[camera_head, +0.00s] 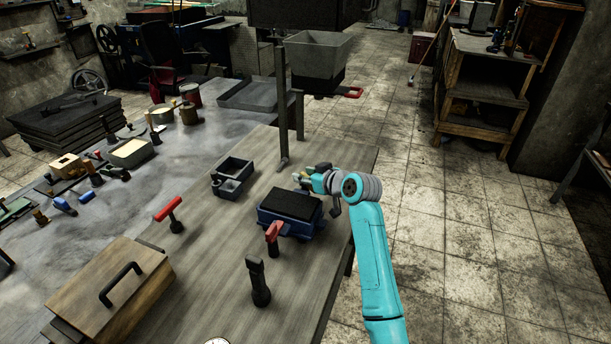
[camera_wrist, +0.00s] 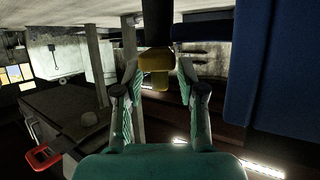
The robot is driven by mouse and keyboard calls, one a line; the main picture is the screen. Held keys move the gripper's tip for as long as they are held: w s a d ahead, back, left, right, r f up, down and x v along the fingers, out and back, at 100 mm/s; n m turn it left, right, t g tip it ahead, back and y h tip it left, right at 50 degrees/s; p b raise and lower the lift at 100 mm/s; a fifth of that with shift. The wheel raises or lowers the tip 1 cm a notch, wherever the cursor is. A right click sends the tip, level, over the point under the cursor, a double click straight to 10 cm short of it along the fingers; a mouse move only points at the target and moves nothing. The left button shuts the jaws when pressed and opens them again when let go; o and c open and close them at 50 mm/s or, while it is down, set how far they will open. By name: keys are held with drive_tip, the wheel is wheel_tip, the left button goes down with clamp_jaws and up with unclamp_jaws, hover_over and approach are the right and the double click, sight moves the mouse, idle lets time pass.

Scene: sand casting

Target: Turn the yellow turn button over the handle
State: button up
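The yellow turn button (camera_wrist: 154,68) shows at the upper middle of the wrist view, below a dark upright part (camera_wrist: 157,22) that may be the handle; I cannot tell for sure. My gripper (camera_wrist: 157,75) has its two fingers apart, one on each side of the button, with gaps still visible beside it. In the head view my gripper (camera_head: 308,178) is at the back right side of the blue moulding box (camera_head: 290,222), which has black sand on top. The box's blue wall (camera_wrist: 270,70) fills the right of the wrist view. The button is too small to make out surely in the head view.
A dark blue tray (camera_head: 232,178) and red T-handled tool (camera_head: 169,212) are left. Bare wooden table (camera_head: 205,270) lies front left.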

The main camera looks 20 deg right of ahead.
drive_tip(key=shift+s, duration=0.1)
drive_tip(key=v, duration=1.2)
